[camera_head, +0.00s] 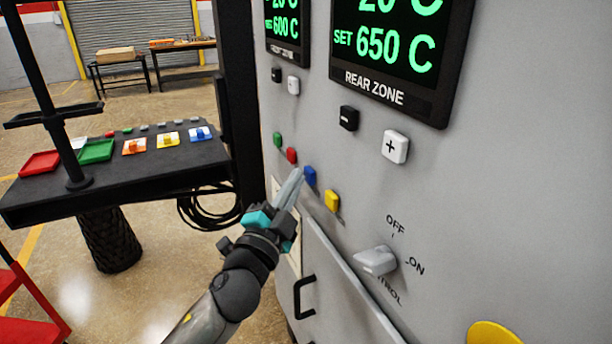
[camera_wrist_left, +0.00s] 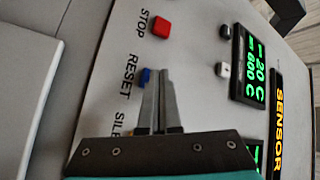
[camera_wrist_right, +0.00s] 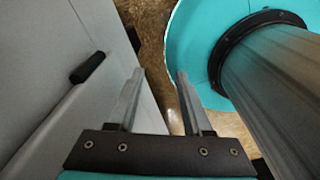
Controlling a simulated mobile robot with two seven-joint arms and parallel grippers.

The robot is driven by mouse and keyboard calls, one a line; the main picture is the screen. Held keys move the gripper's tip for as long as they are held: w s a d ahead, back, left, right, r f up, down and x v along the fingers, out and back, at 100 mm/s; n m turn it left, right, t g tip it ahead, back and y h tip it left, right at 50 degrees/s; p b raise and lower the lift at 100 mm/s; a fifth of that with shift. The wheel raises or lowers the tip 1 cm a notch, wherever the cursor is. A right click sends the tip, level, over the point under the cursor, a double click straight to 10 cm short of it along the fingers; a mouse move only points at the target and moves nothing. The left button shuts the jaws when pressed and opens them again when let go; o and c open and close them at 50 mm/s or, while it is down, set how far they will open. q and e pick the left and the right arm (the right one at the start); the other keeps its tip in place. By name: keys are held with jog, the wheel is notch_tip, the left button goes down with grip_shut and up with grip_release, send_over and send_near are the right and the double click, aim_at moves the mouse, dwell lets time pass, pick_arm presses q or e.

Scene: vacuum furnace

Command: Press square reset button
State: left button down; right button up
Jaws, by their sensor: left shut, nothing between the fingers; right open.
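The reset button is a small blue square (camera_head: 309,176) on the grey furnace panel (camera_head: 345,250). In the left wrist view the blue button (camera_wrist_left: 145,76) sits by the word RESET, partly hidden behind the fingers. My left gripper (camera_head: 297,172) is shut and empty, with its fingertips just beside the blue button. In the left wrist view its tips (camera_wrist_left: 158,72) overlap the button's edge; I cannot tell whether they touch. My right gripper (camera_wrist_right: 160,72) is open and empty, low beside the grey cabinet and out of the head view.
A red stop button (camera_head: 292,155), green button (camera_head: 278,139) and yellow button (camera_head: 332,201) line the same row. A grey OFF/ON knob (camera_head: 376,261) is at lower right. A black console table (camera_head: 120,175) stands left. A black handle (camera_wrist_right: 88,68) juts near my right gripper.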

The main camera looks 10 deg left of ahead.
pick_arm(q)
jog(key=shift+w+d, duration=0.1)
jog(key=shift+d, duration=0.15)
jog(key=shift+a, duration=0.1)
dwell(0.4)
jog(key=shift+s+a, duration=0.5)
jog(key=shift+a, duration=0.15)
jog(key=s+a, duration=0.2)
jog(key=a, duration=0.2)
jog(key=shift+s+a, duration=0.1)
jog(key=shift+s, duration=0.3)
dwell(0.4)
